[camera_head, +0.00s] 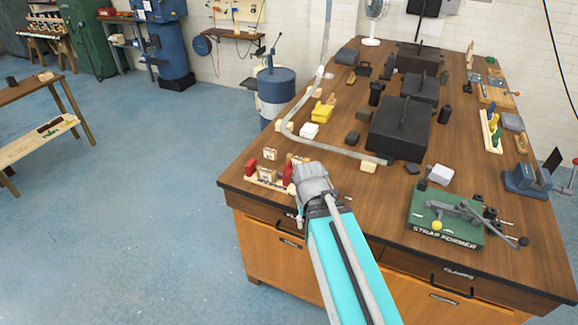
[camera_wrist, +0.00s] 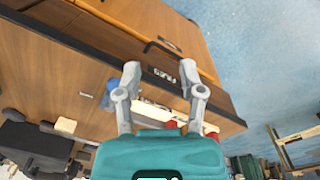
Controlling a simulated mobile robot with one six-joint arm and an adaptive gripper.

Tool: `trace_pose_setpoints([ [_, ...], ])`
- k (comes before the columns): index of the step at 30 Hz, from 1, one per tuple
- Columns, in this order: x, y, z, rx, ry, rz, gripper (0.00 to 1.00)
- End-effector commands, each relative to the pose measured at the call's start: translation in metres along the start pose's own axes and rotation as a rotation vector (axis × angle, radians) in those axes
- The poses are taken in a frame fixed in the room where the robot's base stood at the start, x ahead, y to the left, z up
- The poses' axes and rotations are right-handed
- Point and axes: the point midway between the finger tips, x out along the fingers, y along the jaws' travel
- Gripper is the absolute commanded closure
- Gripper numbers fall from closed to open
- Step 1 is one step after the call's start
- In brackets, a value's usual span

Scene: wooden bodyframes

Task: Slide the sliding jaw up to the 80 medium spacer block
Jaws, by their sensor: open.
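A light wooden fixture (camera_head: 262,184) lies near the bench's front left corner in the head view. A red block (camera_head: 251,167) stands at its left end, and another red block (camera_head: 288,172) stands beside my gripper (camera_head: 312,183). A light wooden block (camera_head: 265,174) stands between them, and another (camera_head: 270,154) behind. I cannot read which is the 80 spacer or tell which red block is the sliding jaw. In the wrist view my gripper (camera_wrist: 160,68) is open, with its fingers apart. The pale fixture (camera_wrist: 158,112) and a bit of red (camera_wrist: 171,125) show beyond the fingers, partly hidden.
A green strap former (camera_head: 445,220) stands to the right. Black blocks (camera_head: 400,128), a bent grey strip (camera_head: 345,153) and a white block (camera_head: 309,131) lie behind. The bench's front edge and drawers are close to my gripper. Open blue floor (camera_head: 120,200) is at left.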

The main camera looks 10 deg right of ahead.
Motion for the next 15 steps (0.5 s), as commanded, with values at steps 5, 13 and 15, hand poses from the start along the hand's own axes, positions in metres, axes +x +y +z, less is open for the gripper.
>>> trace_pose_setpoints([
  [5, 0.015, -0.004, -0.021, -0.004, 0.024, 0.109, 0.49],
  [13, 0.034, -0.006, -0.074, 0.007, 0.133, 0.408, 0.49],
  [15, 0.035, -0.010, -0.091, 0.007, 0.178, 0.493, 0.49],
])
